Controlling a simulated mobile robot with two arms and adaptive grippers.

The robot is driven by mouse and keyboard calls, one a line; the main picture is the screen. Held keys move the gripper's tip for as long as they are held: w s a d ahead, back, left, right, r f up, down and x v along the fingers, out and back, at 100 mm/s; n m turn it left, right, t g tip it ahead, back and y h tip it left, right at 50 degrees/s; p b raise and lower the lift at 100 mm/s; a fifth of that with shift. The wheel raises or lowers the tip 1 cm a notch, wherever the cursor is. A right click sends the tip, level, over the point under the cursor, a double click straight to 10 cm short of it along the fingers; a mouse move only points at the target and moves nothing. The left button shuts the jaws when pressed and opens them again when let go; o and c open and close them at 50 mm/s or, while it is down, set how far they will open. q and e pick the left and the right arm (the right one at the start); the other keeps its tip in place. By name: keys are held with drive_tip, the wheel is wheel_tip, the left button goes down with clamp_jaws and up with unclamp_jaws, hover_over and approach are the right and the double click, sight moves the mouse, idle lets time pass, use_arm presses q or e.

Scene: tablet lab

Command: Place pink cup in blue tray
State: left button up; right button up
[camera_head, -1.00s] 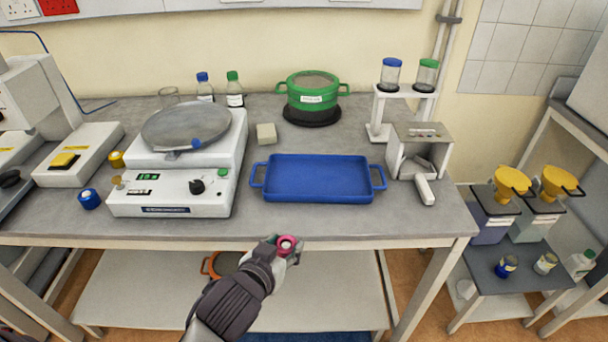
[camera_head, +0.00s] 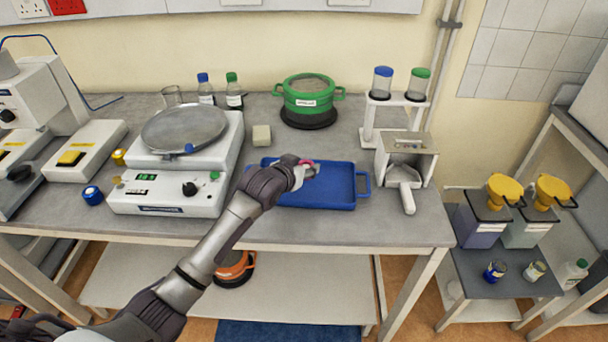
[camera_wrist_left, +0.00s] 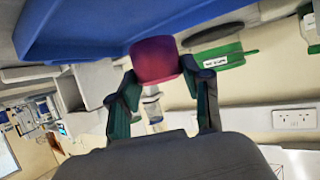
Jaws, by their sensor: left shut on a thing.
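The blue tray (camera_head: 335,187) lies on the grey bench, partly hidden behind my left arm. My left gripper (camera_head: 306,168) is over the tray in the head view and is shut on the pink cup (camera_head: 308,163), which is mostly hidden there. In the left wrist view the cup (camera_wrist_left: 155,60) sits between the two fingers (camera_wrist_left: 160,85), close to the blue tray (camera_wrist_left: 90,25). I cannot tell whether the cup touches the tray. My right gripper is not in view.
A white balance (camera_head: 165,200) stands left of the tray. A green pot (camera_head: 309,97) and a small beige block (camera_head: 261,135) stand behind it. A white stand (camera_head: 385,135) with two capped jars and a grey box with a scoop (camera_head: 406,187) are at the right.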

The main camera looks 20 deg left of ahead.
use_arm(q)
drive_tip(key=shift+w+a+f, duration=0.2)
drive_tip(key=shift+w+f, duration=0.2)
drive_tip(key=shift+w, duration=0.25)
drive_tip(key=shift+f+p, duration=0.4)
drive_tip(key=shift+f, duration=1.65)
drive_tip(key=o, duration=1.2)
drive_tip(key=shift+f, duration=0.1)
drive_tip(key=shift+s, duration=0.1)
drive_tip(key=v, duration=1.2)
drive_tip(key=shift+b, duration=0.35)
